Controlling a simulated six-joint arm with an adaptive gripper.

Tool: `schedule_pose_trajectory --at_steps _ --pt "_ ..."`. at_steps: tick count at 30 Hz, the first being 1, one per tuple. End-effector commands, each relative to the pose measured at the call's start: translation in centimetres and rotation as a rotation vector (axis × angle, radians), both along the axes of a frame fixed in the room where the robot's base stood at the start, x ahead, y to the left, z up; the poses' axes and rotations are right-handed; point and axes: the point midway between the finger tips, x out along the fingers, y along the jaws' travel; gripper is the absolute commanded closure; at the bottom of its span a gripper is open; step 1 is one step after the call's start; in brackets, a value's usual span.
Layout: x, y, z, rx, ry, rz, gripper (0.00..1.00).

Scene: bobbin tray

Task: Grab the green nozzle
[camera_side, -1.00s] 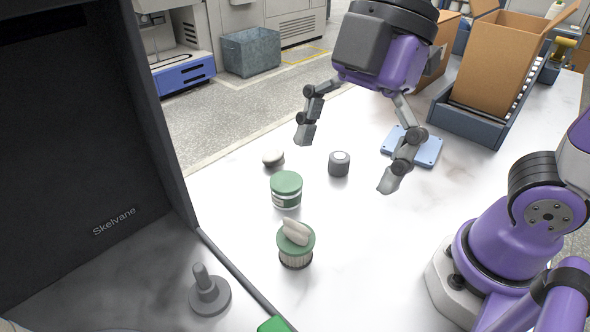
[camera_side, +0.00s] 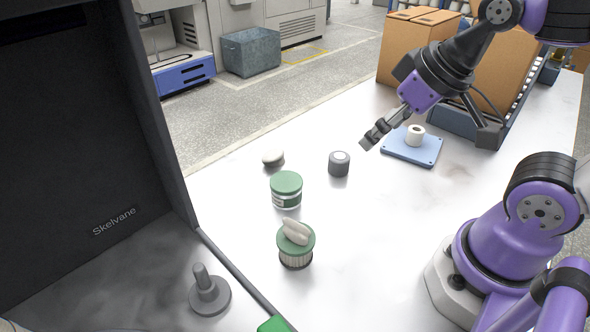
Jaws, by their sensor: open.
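I cannot tell for certain which thing is the green nozzle. A green-topped piece (camera_side: 305,246) with a ribbed lower part and a pale lobed piece on top stands upright on the white table. Just behind it stands a jar with a green lid (camera_side: 286,183). At the bottom edge, a bright green thing (camera_side: 273,325) is mostly cut off. My gripper (camera_side: 429,138) is open, its fingers spread wide, at the right above the blue plate. It is empty and well apart from all the green things.
A white ring (camera_side: 415,135) stands on the blue plate (camera_side: 427,155). A dark grey cylinder (camera_side: 339,166) and a white rounded piece (camera_side: 272,157) are behind the jar. A grey peg on a round base (camera_side: 209,294) stands by the dark panel (camera_side: 90,150). Cardboard boxes (camera_side: 412,45) are at the back right.

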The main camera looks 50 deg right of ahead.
Motion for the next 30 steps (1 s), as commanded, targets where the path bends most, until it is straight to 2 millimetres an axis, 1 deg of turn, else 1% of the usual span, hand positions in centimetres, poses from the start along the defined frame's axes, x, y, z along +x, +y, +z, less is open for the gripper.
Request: schedule_pose_trajectory --at_steps 5,8,11,12,14,15,17,18,19,21,24,30 --pt "0.0 0.1 0.0 0.000 0.001 0.004 0.17" --pt "0.4 1.4 -0.3 -0.010 0.014 0.095 0.17" --pt "1.0 5.5 -1.3 -0.034 0.043 0.363 0.17" --pt "1.0 7.8 -1.8 -0.046 0.054 0.505 0.17" --pt "0.6 11.3 -2.8 -0.060 0.068 0.722 0.17" --pt "0.0 13.5 -3.4 -0.067 0.076 0.860 0.17" --pt "-1.3 16.5 -4.3 -0.073 0.081 1.048 0.17" --pt "-2.2 18.1 -4.9 -0.074 0.085 1.154 0.17" --pt "-2.8 19.2 -5.2 -0.074 0.085 1.222 0.17" --pt "-4.1 20.9 -5.8 -0.072 0.085 1.340 0.17" --pt "-5.0 22.2 -6.9 -0.069 0.088 1.417 0.17" --pt "-4.9 23.4 -9.8 -0.070 0.089 1.423 0.17"
